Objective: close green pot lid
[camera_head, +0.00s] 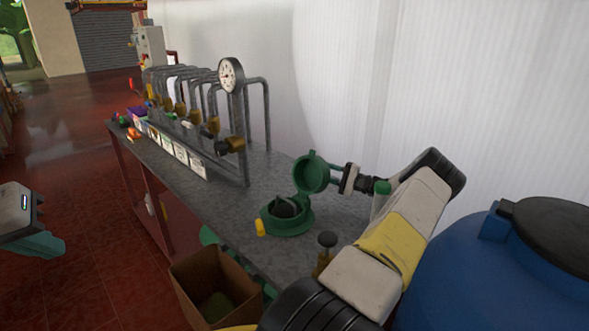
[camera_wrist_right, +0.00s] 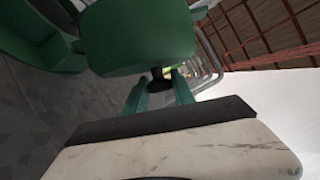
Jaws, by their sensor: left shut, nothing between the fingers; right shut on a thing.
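The green pot (camera_head: 290,222) sits on the grey bench, its mouth showing dark and a yellow piece on its near left side. Its round green lid (camera_head: 311,172) stands raised, roughly upright, at the pot's back edge. My right gripper (camera_head: 334,177) reaches in from the right and is shut on the lid. In the right wrist view the lid (camera_wrist_right: 137,38) fills the top middle, in front of the green fingers (camera_wrist_right: 160,92); the exact contact is hidden. Part of the pot (camera_wrist_right: 40,35) shows at upper left there. My left gripper (camera_head: 50,246) is shut and empty, away from the bench over the floor.
Grey pipes with brass valves and a round gauge (camera_head: 231,75) stand on the bench behind and left of the pot. A cardboard box (camera_head: 215,286) is below; a blue barrel (camera_head: 495,270) is at right.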

